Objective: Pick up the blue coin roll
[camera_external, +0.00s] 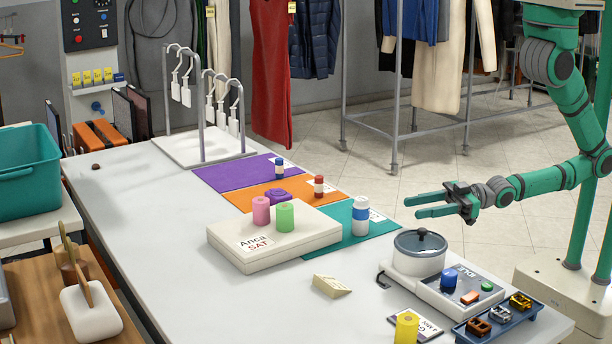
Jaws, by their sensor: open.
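A small blue roll with a white band (279,168) stands upright on the purple mat (225,177) at the back of the white table; it looks like the blue coin roll. A larger blue-and-white cylinder (361,215) stands on the teal mat (395,226). My gripper (418,206) is open and empty, its fingers pointing left, above the table's right side. It is right of the larger cylinder and well apart from the small blue roll.
A similar red roll (319,187) stands on the orange mat. A pale box (232,249) bears pink and green rolls. A lidded pot (419,252) stands below my gripper, beside a panel with a blue knob (450,280). The table's left side is mostly clear.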

